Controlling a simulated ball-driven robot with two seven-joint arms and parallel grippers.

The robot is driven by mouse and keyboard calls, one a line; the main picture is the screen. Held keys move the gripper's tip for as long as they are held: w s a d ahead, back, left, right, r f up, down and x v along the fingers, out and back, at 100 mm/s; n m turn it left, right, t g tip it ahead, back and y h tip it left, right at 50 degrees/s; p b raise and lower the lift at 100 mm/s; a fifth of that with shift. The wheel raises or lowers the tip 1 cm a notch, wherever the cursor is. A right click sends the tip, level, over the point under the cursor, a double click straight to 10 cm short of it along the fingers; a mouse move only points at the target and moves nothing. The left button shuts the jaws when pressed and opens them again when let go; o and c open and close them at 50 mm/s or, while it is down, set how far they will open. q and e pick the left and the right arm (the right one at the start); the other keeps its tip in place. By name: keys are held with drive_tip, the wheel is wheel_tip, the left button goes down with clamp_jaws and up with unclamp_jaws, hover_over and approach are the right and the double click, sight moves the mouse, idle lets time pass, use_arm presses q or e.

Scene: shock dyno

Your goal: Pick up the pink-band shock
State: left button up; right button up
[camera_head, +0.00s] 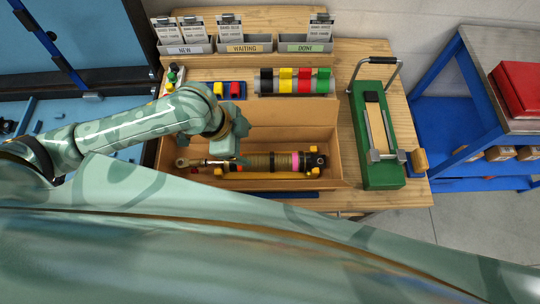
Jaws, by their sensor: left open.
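The pink-band shock (270,161) lies lengthwise in an open wooden box (335,160), with its coil in the middle, a pink band near its right end and a metal rod end at the left. It seems to rest on yellow supports. My left gripper (232,157) reaches down into the box over the left part of the shock. It is open, and its fingers are partly hidden by the wrist, so I cannot tell whether they touch the shock. My right gripper is out of view.
A green fixture (380,178) with a metal handle stands right of the box. Behind the box are a rack of coloured cylinders (293,80) and trays labelled NEW (186,48), WAITING (246,46) and DONE (306,44). A blue cart (455,130) stands right.

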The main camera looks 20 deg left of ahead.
use_arm(q)
drive_tip(key=b+x, duration=0.3)
drive_tip(key=x, duration=0.6)
drive_tip(key=shift+d+f, duration=0.1)
drive_tip(key=shift+f, duration=0.25)
drive_tip(key=x, duration=0.1)
drive_tip(key=b+x, duration=0.1)
drive_tip(key=x, duration=0.1)
drive_tip(key=b+x, duration=0.1)
drive_tip(key=shift+s+f, duration=0.25)
drive_tip(key=shift+f, duration=0.25)
drive_tip(key=shift+w+f, duration=0.1)
drive_tip(key=shift+f, duration=0.1)
clamp_jaws()
drive_tip(key=shift+r, duration=0.15)
